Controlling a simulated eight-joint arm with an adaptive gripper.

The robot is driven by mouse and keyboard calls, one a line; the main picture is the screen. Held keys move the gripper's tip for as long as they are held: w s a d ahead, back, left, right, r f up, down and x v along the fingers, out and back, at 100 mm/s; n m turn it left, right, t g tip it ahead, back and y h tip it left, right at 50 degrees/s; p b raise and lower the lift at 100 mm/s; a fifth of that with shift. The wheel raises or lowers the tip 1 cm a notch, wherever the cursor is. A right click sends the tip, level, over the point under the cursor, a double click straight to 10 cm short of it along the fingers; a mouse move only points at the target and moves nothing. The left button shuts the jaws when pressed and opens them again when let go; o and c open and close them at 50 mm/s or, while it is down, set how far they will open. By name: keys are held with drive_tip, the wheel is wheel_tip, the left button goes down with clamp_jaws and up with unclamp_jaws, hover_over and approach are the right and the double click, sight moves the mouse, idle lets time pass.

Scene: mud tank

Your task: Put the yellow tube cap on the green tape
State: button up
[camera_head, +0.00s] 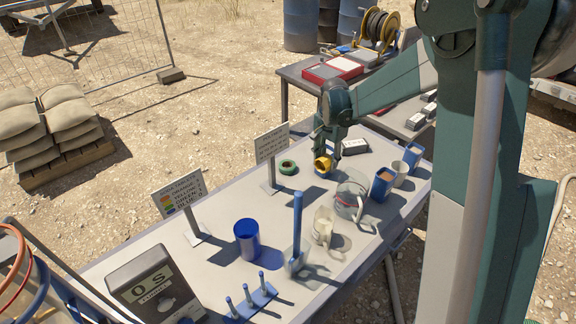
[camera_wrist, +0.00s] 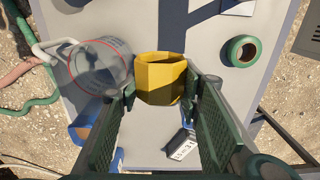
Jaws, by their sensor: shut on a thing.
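The yellow tube cap (camera_head: 323,163) is held in my gripper (camera_head: 326,147) above the far part of the table; it also fills the space between the fingers in the wrist view (camera_wrist: 162,78). My gripper (camera_wrist: 165,95) is shut on the cap's sides. The green tape (camera_head: 288,167) is a roll lying flat on the table, left of the cap in the head view and apart from it. In the wrist view the green tape (camera_wrist: 243,51) lies at the upper right, with its pale core facing up.
A clear jug (camera_head: 350,197) stands close to my gripper, with blue containers (camera_head: 382,184) to its right. A sign on a post (camera_head: 271,146) stands beside the tape. A black, white-labelled box (camera_head: 354,147) lies behind. Bare table shows around the tape.

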drive_tip(key=w+a, duration=1.3)
hover_over(294, 167)
wheel_tip(294, 167, down, 7)
drive_tip(key=shift+r+b, duration=0.1)
drive_tip(key=shift+b, duration=0.3)
drive_tip(key=shift+f, duration=0.35)
drive_tip(key=shift+f, duration=0.1)
drive_tip(key=shift+f, duration=2.15)
drive_tip(key=shift+f, duration=0.15)
drive_tip(key=o, duration=1)
drive_tip(key=shift+c, duration=0.2)
